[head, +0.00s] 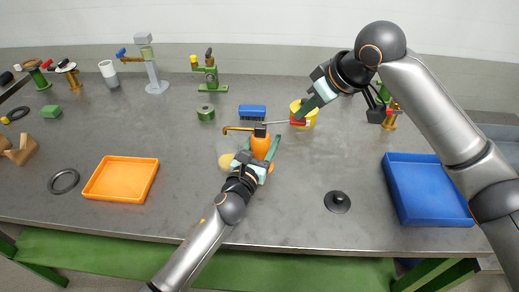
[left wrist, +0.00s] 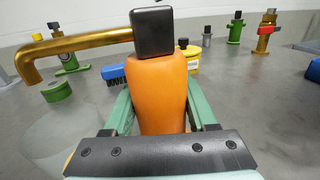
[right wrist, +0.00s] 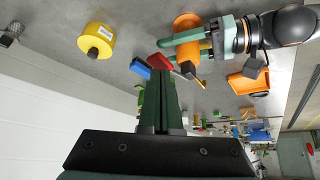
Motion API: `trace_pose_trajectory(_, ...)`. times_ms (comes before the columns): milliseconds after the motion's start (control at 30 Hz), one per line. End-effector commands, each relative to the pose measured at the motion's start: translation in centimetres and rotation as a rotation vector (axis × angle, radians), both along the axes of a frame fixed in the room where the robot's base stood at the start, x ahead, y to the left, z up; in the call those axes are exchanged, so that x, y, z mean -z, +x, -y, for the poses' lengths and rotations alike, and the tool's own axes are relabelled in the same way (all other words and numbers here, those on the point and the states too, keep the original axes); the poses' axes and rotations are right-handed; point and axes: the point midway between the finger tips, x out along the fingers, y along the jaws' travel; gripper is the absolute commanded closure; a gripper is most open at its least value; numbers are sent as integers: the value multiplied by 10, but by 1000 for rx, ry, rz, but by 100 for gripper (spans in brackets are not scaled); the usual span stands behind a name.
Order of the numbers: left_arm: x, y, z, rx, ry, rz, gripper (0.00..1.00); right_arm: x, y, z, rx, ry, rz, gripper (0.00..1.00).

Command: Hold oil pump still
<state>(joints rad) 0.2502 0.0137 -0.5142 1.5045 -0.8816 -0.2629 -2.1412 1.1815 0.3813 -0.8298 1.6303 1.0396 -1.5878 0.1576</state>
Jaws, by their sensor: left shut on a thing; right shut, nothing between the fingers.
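The oil pump has an orange body (head: 261,145), a black top block (left wrist: 153,31) and a brass spout (left wrist: 75,45) pointing left. It stands upright on the grey bench in the middle of the head view. My left gripper (head: 261,155) is shut around its orange body, one green finger on each side, as the left wrist view shows. My right gripper (head: 300,115) is shut and empty, above the bench right of and behind the pump. The pump also shows in the right wrist view (right wrist: 187,28), beyond the right fingertips. Its base is partly hidden by my left gripper.
A red-handled tool (head: 299,123) with a thin shaft lies close to the right fingertips. A yellow tin (head: 309,114) and a blue brush (head: 252,112) are behind the pump. An orange tray (head: 122,180) stands left, a blue tray (head: 428,190) right. Bench in front is mostly clear.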

Motion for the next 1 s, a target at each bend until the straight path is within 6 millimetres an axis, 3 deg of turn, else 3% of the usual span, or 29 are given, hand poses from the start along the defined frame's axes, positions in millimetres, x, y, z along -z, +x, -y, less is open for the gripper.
trace_pose_trajectory(33,10,-1,-1,-3,6,-18,100,1,0,0,0,0,0,100)
trace_pose_trajectory(300,10,-1,-1,-3,6,-18,100,-3,0,0,-1,0,1,100)
trace_pose_trajectory(1000,10,-1,-1,-3,6,-18,100,-67,0,-2,0,0,2,100)
